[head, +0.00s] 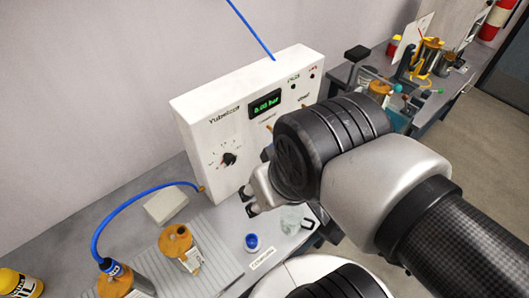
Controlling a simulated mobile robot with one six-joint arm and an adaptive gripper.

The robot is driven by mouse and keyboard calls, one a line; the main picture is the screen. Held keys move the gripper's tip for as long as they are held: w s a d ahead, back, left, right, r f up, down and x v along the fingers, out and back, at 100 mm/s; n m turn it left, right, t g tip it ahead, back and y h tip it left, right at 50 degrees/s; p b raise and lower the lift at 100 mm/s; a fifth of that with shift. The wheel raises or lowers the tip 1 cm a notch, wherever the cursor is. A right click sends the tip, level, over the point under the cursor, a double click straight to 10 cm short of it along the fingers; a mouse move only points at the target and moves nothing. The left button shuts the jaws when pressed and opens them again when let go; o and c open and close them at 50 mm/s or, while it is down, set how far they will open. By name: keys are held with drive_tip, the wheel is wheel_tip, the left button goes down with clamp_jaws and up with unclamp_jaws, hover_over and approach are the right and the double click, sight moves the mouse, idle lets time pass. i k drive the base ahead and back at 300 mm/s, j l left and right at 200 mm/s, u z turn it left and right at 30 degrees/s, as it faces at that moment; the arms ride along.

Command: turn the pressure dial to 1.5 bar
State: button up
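The pressure dial (229,159) is a small black knob ringed by printed marks on the lower left of the white control box (190,112). Its pointer setting is too small to read. The box's green display (265,105) appears to read 0.00 bar. My gripper (249,201) is in front of the box, below and to the right of the dial and apart from it. Its two dark fingertips show a gap between them, with nothing seen held. My wrist hides the lower right part of the box.
A blue tube (140,196) runs from the box's lower left side to an amber-topped jar (117,278). Another amber-topped jar (178,245), a blue-capped vial (251,242) and a clear beaker (291,218) stand in front. A pale block (166,205) lies left of the box.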

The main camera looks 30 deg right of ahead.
sight(229, 159)
drive_tip(key=k+j+u, duration=0.1)
drive_tip(key=u, duration=0.35)
drive_tip(key=k+j+u, duration=0.2)
drive_tip(key=u, duration=0.25)
